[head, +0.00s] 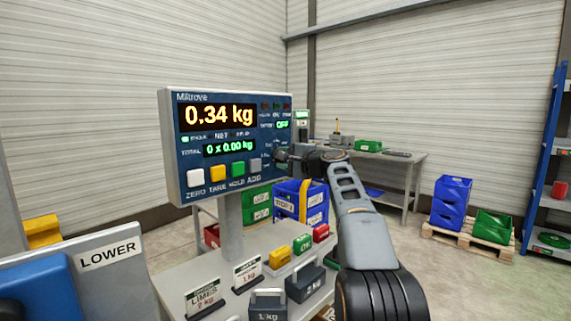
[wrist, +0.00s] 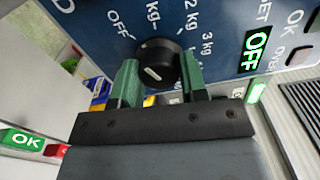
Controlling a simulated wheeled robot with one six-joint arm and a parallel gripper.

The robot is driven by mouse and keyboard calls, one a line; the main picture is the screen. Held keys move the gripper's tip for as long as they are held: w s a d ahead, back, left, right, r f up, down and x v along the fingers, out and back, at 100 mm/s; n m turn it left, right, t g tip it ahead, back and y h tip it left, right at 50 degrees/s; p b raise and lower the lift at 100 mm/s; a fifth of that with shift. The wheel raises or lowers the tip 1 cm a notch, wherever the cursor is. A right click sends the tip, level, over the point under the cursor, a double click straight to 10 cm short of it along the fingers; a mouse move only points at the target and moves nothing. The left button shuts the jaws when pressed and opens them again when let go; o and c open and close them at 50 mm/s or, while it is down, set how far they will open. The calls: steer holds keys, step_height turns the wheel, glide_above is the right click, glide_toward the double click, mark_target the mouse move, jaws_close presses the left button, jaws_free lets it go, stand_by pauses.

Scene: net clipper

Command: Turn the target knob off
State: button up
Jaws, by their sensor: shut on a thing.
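The knob (wrist: 158,62) is black and round with a short white mark, on the blue panel (wrist: 220,25) of the scale. Printed labels OFF and several kg values curve around it. The white mark sits on the side facing my gripper; I cannot tell exactly which label it matches. My gripper (wrist: 160,80) has one green finger on each side of the knob and is shut on it. In the head view my gripper (head: 284,157) reaches the panel's lower right edge and hides the knob. A small green display (head: 282,125) above it reads OFF.
The scale's main display (head: 217,116) reads 0.34 kg. Coloured buttons (head: 217,173) line the panel's bottom. Below stand weights (head: 305,282) and price cards on the platform (head: 180,285). Blue and green crates (head: 300,200) stand behind. Floor to the right is clear up to a pallet (head: 467,240).

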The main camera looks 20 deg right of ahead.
steer(key=shift+r+n, duration=0.25)
steer(key=shift+n, duration=0.35)
steer(key=shift+r+b, duration=0.1)
steer(key=shift+b, duration=0.2)
steer(key=o, duration=0.9)
steer(key=shift+w+f, duration=0.15)
steer(key=shift+f, duration=0.1)
steer(key=b+v, duration=0.2)
steer(key=v, duration=1.2)
steer(key=shift+b, duration=0.35)
steer(key=shift+w+f+n, duration=0.1)
steer(key=shift+n, duration=0.2)
